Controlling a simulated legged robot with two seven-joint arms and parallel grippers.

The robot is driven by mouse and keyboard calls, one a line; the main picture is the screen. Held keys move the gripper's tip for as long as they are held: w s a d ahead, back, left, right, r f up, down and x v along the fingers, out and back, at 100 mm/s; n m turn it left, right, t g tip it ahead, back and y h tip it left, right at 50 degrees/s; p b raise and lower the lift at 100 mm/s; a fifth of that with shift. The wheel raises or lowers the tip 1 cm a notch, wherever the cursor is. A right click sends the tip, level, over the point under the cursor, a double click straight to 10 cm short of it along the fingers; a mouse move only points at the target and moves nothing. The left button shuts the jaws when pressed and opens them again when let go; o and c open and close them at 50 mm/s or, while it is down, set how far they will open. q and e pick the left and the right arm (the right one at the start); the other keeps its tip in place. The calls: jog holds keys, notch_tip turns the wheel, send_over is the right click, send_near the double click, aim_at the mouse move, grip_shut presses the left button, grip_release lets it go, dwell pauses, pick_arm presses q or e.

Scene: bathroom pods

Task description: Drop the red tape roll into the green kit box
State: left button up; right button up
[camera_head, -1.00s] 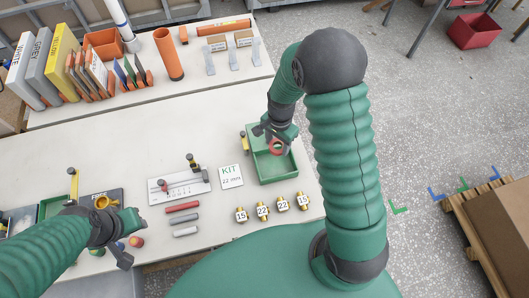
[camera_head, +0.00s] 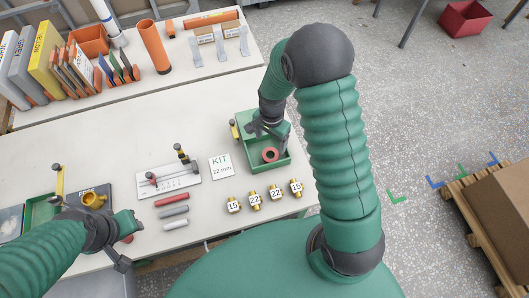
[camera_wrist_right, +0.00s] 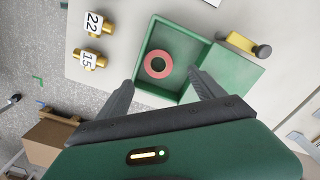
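The red tape roll (camera_head: 270,154) lies flat inside the green kit box (camera_head: 284,164), on the floor of its open part. In the right wrist view the roll (camera_wrist_right: 158,64) lies apart from both fingers, near the wall of the box (camera_wrist_right: 146,92). My right gripper (camera_head: 268,128) is open and empty just above the box, its fingers spread over the near rim in the wrist view (camera_wrist_right: 164,90). My left gripper (camera_head: 130,242) is open and empty at the front left of the table.
Several brass fittings with number tags (camera_head: 255,200) stand in front of the box. A KIT card (camera_head: 221,167) and a gauge board (camera_head: 168,180) lie to its left. A yellow tool with a dark knob (camera_wrist_right: 243,43) stands beside the box. Binders (camera_head: 45,66) fill the back left.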

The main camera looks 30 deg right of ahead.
jog(key=shift+w+d+f, duration=0.1)
jog(key=shift+w+f, duration=0.1)
jog(key=shift+w, duration=0.05)
jog(key=shift+w+d+r, duration=0.1)
jog(key=shift+r, duration=0.05)
pick_arm(q)
jog(key=shift+b+x, duration=0.75)
jog(key=shift+x, duration=0.05)
pick_arm(e)
notch_tip(320, 180, up, 16)
jog(key=shift+r, duration=0.25)
pick_arm(q)
jog(key=shift+d, duration=0.15)
jog(key=b+x, duration=0.3)
jog(key=shift+s+f, duration=0.2)
jog(key=shift+s, duration=0.15)
pick_arm(e)
jog(key=s+a+f+n+t, duration=0.2)
jog(key=s+a+f+n, duration=0.5)
jog(key=n, duration=0.6)
notch_tip(320, 180, down, 3)
jog(key=s, duration=0.2)
jog(key=shift+s+a+n+t, duration=0.3)
jog(key=shift+s+a, duration=0.05)
jog(key=shift+a, duration=0.05)
